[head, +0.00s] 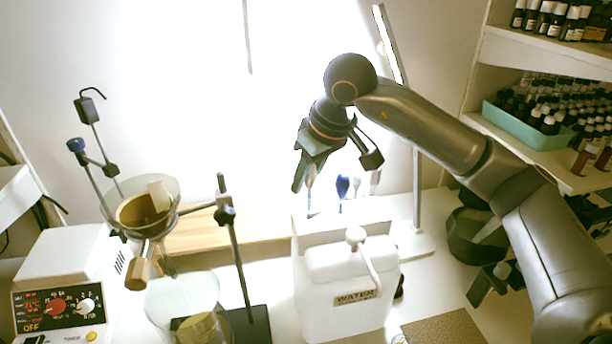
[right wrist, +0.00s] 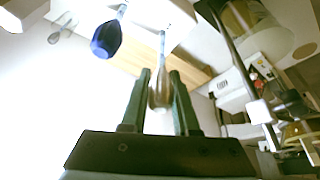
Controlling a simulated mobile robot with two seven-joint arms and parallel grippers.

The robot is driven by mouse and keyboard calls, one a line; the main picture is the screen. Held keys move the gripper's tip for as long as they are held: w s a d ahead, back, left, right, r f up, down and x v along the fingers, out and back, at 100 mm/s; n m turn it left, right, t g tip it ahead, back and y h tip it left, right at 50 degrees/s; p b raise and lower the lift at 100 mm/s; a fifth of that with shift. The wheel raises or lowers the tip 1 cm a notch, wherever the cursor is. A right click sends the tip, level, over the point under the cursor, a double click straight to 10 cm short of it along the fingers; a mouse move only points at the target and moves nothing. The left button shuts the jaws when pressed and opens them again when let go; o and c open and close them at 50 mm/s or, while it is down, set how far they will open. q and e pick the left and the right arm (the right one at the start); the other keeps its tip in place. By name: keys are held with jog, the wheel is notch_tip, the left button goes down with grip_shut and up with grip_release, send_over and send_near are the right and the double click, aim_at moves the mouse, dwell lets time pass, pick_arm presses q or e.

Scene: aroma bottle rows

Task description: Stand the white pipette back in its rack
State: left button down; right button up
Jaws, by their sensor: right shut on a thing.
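My right gripper (head: 304,180) is in the upper middle of the head view, pointing down behind the white water container. It is shut on the white pipette, whose pale, beige-looking bulb (right wrist: 160,92) shows between the green fingers in the right wrist view. The pipette's thin stem runs away from the fingers toward the white rack (right wrist: 165,12). I cannot tell whether its tip is inside the rack or only near it. A blue pipette (head: 342,186) stands beside it, and its blue bulb also shows in the right wrist view (right wrist: 106,40). My left gripper is not in view.
The water container (head: 335,300) hides the rack's lower part in the head view. A clear-bulbed pipette (head: 375,177) stands farther right. A stand with a funnel (head: 145,210) is at left, above a glass beaker (head: 182,300). Bottle shelves (head: 545,50) are at right.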

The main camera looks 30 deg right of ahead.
jog(key=shift+f, duration=0.3)
jog(key=shift+f+b, duration=0.85)
jog(key=shift+f, duration=0.05)
jog(key=shift+f, duration=0.1)
jog(key=o, duration=0.8)
jog(key=shift+p+v, duration=1.35)
jog(key=shift+v, duration=1.2)
